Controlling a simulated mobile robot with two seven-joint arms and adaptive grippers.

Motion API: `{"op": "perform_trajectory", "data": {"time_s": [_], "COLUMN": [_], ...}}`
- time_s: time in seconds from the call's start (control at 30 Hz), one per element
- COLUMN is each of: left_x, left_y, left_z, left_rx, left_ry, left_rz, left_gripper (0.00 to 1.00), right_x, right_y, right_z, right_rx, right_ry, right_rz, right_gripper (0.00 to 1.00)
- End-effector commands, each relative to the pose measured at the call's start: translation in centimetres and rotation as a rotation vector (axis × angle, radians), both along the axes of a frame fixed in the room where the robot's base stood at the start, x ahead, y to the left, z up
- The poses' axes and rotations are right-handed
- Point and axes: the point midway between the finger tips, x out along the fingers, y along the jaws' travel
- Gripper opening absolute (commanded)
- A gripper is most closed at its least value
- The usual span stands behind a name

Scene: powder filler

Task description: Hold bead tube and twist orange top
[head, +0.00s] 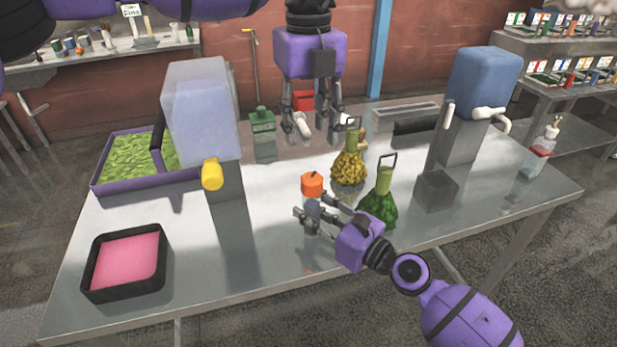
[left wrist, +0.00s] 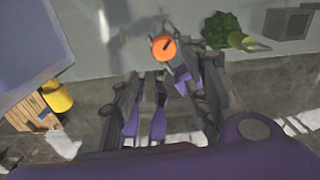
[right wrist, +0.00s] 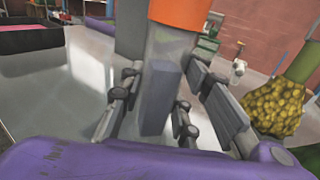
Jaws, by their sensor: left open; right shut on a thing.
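The bead tube (head: 311,222) is a clear upright tube with an orange top (head: 312,183), near the middle of the table. My right gripper (head: 314,213) is shut around the tube below the top. The right wrist view shows the tube (right wrist: 166,75) between the fingers, with the orange top (right wrist: 190,12) above them. My left gripper (head: 312,122) is open and empty, pointing down beyond the tube and higher than it. In the left wrist view the orange top (left wrist: 164,48) shows beyond the open fingers, apart from them.
A yellow-filled flask (head: 349,168) and a green flask (head: 380,205) stand just right of the tube. A dispenser with a yellow nozzle (head: 212,174) stands left, a blue-topped one (head: 482,80) right. A pink tray (head: 92,290) lies front left. The table's front middle is clear.

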Motion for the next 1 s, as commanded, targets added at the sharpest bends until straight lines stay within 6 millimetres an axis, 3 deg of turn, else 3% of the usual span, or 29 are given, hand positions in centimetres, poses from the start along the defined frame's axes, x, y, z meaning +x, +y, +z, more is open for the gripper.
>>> {"op": "perform_trajectory", "data": {"time_s": [0.17, 0.6, 0.8, 1.0], "left_x": [0.0, 0.0, 0.0, 0.0], "left_y": [0.0, 0.0, 0.0, 0.0], "left_z": [-1.6, -9.8, -11.7, -12.0], "left_rx": [0.002, 0.001, 0.001, 0.001], "left_ry": [0.003, 0.002, 0.001, 0.001], "left_rz": [0.025, 0.021, 0.021, 0.021], "left_gripper": [0.43, 0.43, 0.43, 0.43], "right_x": [0.0, 0.0, 0.0, 0.0], "right_y": [0.0, 0.0, 0.0, 0.0], "right_z": [-0.1, -0.1, -0.1, -0.1], "right_rx": [0.0, 0.0, 0.0, 0.0], "right_ry": [0.001, 0.001, 0.001, 0.001], "right_rz": [0.0, 0.001, 0.0, 0.0], "right_gripper": [0.0, 0.0, 0.0, 0.0]}}
